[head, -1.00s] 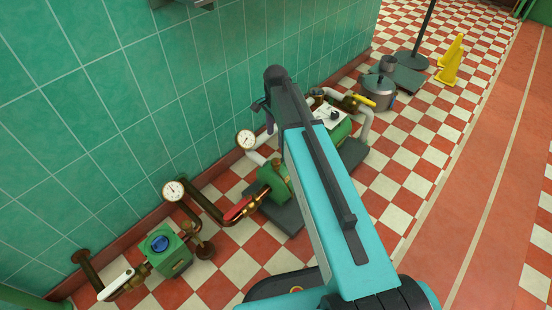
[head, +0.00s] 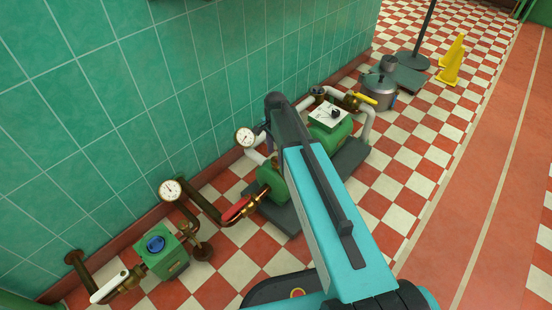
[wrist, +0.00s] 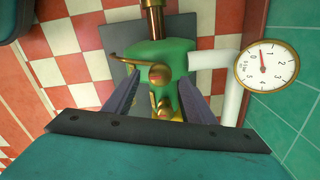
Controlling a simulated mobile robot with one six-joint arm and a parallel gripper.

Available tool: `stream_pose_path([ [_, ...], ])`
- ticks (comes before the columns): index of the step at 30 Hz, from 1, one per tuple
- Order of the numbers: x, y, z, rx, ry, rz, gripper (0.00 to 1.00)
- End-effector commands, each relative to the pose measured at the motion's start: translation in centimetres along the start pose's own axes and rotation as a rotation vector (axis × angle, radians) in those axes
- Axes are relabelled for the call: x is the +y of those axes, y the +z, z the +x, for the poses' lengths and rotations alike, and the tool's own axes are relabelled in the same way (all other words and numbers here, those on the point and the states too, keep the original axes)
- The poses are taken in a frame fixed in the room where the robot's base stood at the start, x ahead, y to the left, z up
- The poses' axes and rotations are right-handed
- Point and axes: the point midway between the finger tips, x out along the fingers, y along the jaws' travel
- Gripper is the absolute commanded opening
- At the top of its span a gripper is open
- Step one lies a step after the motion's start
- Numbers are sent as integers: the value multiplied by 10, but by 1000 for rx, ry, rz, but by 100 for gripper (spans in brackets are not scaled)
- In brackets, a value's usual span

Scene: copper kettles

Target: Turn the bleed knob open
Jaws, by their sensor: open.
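A green pump housing (wrist: 178,60) with brass fittings fills the middle of the wrist view. A small rounded brass knob (wrist: 158,73) with a reddish mark sits on it; I cannot tell for certain that it is the bleed knob. A second brass piece lies just below it in the picture. My gripper (wrist: 160,82) is open, its two purple fingers on either side of the brass pieces, with no clear contact visible. In the head view the pump housing (head: 272,180) is partly hidden behind my arm, and the fingers are mostly hidden.
A white pipe (wrist: 206,61) and round gauge (wrist: 266,69) stand close right of the fingers. In the head view, a red-handled valve (head: 236,209), a blue-knobbed green box (head: 156,244) and a motor (head: 330,125) stand along the tiled wall. Open floor lies right.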

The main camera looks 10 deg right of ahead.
Motion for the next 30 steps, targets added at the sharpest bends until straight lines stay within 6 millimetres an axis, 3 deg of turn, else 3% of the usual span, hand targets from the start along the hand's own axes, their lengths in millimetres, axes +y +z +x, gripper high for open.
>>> stream_pose_path([
  [6, 0, 0, 18, 0, -1, 0, 50],
  [17, 0, 0, 20, 0, -1, 0, 50],
  [24, 0, 0, 20, 0, -1, 0, 12],
  [30, 0, 0, 19, 0, -1, -5, 9],
])
